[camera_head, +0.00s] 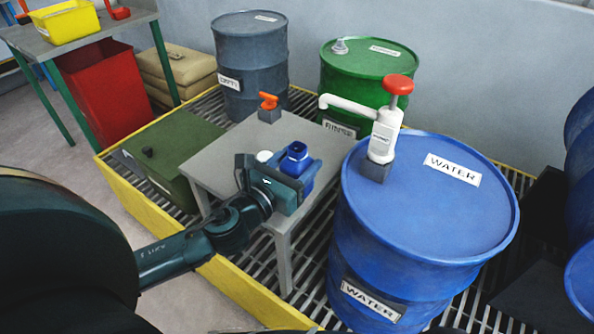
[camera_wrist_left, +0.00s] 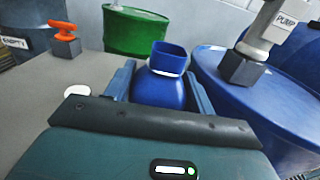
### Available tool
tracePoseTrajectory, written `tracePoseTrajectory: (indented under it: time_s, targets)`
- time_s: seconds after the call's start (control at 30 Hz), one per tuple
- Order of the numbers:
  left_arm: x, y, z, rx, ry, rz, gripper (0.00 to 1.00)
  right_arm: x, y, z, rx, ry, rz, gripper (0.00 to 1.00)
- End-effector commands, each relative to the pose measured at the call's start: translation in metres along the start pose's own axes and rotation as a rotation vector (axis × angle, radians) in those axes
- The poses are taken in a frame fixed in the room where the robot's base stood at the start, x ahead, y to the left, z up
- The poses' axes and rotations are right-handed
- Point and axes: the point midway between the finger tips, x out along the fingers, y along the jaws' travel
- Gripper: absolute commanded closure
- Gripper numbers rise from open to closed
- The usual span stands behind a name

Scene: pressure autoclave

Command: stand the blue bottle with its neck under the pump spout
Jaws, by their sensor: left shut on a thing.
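The blue bottle (camera_head: 297,155) stands upright at the right edge of the small grey table, its square blue neck open upward. My left gripper (camera_head: 299,178) is shut around its body; in the left wrist view the bottle (camera_wrist_left: 160,90) sits between the two fingers (camera_wrist_left: 160,88). Whether its base touches the tabletop is hidden. The white pump (camera_head: 383,135) with a red knob stands on the blue water drum. Its spout (camera_head: 345,104) points left, and the bottle's neck appears nearer the camera than the spout's end. My right gripper is not in view.
The grey table (camera_head: 225,165) carries a white round cap (camera_head: 264,156) and an orange-handled piece (camera_head: 268,103) on a grey block. The blue drum (camera_head: 420,220) stands close on the right. Green (camera_head: 350,75) and grey (camera_head: 250,60) drums stand behind. A green box (camera_head: 170,150) is left.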

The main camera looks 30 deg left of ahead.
Motion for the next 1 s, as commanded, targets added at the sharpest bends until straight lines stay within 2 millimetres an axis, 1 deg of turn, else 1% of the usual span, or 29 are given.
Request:
tracePoseTrajectory:
  time_s: [0.03, 0.27, 0.4, 0.43, 0.6, 0.7, 0.9, 1.0]
  targets:
    - [-0.0002, -0.0001, -0.0094, -0.001, 0.000, 0.001, 0.73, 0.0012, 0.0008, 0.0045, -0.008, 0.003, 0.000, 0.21]
    - [-0.0001, -0.0002, -0.0080, 0.000, -0.001, -0.001, 0.73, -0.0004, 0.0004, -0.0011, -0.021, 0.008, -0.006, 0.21]
    - [-0.0001, -0.0002, -0.0122, 0.000, -0.001, -0.001, 0.73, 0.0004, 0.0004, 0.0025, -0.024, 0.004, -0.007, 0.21]
    - [-0.0001, -0.0002, -0.0123, 0.000, 0.000, -0.001, 0.45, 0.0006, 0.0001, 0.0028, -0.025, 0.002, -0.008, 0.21]
    - [-0.0002, -0.0002, -0.0114, 0.000, 0.000, -0.001, 0.31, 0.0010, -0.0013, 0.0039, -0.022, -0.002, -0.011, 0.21]
    - [-0.0002, -0.0002, -0.0114, 0.000, 0.000, -0.001, 0.24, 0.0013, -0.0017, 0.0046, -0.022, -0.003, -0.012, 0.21]
    - [-0.0002, -0.0002, -0.0110, 0.000, 0.000, -0.001, 0.24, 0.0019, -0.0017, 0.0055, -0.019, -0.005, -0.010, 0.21]
    - [-0.0001, -0.0003, -0.0055, 0.001, -0.001, -0.001, 0.24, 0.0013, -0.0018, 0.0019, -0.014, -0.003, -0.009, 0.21]
